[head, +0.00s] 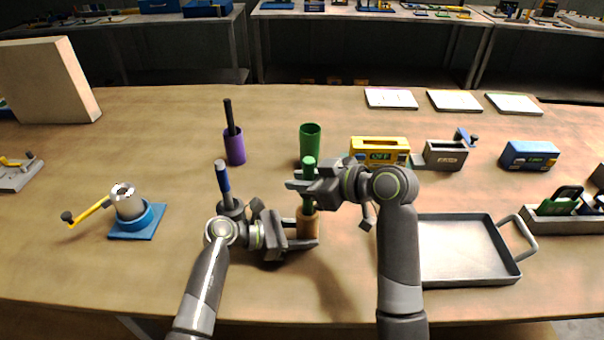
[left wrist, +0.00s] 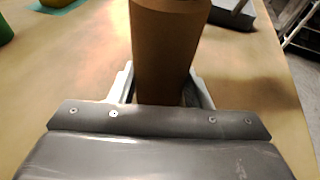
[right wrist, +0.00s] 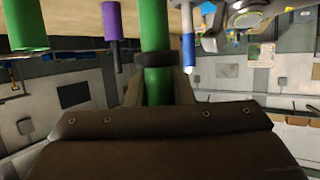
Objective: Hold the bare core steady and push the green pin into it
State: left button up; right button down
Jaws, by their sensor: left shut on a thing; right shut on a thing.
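The bare core (head: 308,224), a plain tan-brown cylinder, stands upright near the front middle of the table. My left gripper (head: 304,236) is shut around it low down; the left wrist view shows the core (left wrist: 165,45) between the fingers. The green pin (head: 308,166) is upright directly above the core. My right gripper (head: 302,184) is shut on it, and the right wrist view shows the pin (right wrist: 155,35) between the fingers. The pin's lower end meets the core's top in the head view; whether it has entered is hidden.
A green cup (head: 310,139) stands just behind the pin. A blue-handled rod (head: 223,178) and a purple cylinder (head: 235,148) with a dark rod stand to the left. A grey tray (head: 463,282) lies right of my right arm. A crank device (head: 131,208) stands at left.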

jog(key=shift+f, duration=1)
jog(key=c, duration=1.2)
grip_release()
jog(key=shift+f, duration=0.1)
jog(key=v, duration=1.2)
jog(key=shift+r, duration=3.1)
